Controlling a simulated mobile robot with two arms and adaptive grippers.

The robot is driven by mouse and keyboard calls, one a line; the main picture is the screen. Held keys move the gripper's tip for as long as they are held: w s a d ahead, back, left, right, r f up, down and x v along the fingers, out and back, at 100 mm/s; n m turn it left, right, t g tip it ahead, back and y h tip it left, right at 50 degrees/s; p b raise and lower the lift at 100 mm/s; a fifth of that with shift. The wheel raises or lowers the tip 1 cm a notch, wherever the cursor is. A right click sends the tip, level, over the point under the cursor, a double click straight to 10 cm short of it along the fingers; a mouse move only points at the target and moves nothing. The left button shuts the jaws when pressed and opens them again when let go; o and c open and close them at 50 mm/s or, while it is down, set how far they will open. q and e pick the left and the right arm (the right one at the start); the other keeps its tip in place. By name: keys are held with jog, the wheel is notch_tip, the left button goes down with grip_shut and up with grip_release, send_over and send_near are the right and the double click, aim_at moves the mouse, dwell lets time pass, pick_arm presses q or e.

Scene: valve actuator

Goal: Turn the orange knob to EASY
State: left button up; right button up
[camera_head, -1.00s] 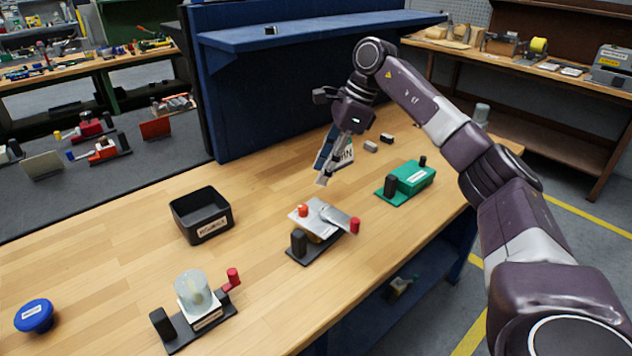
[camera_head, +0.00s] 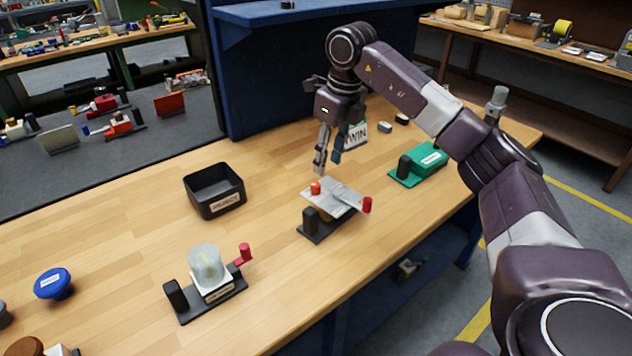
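The small orange knob (camera_head: 315,188) sits on the left part of a light metal plate (camera_head: 336,198) on a dark-based device near the middle of the bench. Any EASY marking is too small to read. My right gripper (camera_head: 327,164) points down just above and behind the knob, apart from it. Its two fingers are spread with a gap between them, and nothing is held.
A black labelled bin (camera_head: 214,190) stands to the left. A clear-domed device (camera_head: 208,278) with a red handle is in front, a green box device (camera_head: 420,164) to the right. A blue round knob (camera_head: 53,284) lies far left. Open wood surrounds the bin.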

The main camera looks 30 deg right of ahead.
aim_at(315, 185)
jog(key=f+m+h, duration=0.1)
jog(key=f+m, duration=0.1)
jog(key=m, duration=0.2)
jog(key=w+a+f+m+t+h+p, duration=0.1)
jog(key=f+m, duration=0.2)
jog(key=m, duration=0.1)
jog(key=w+a+f+m+h, duration=0.1)
jog(key=f+m, duration=0.2)
jog(key=m, duration=0.1)
jog(key=shift+w+t+h, duration=0.25)
jog(key=shift+t+h, duration=0.05)
jog(key=shift+h, duration=0.1)
jog(key=shift+c, duration=0.2)
grip_shut()
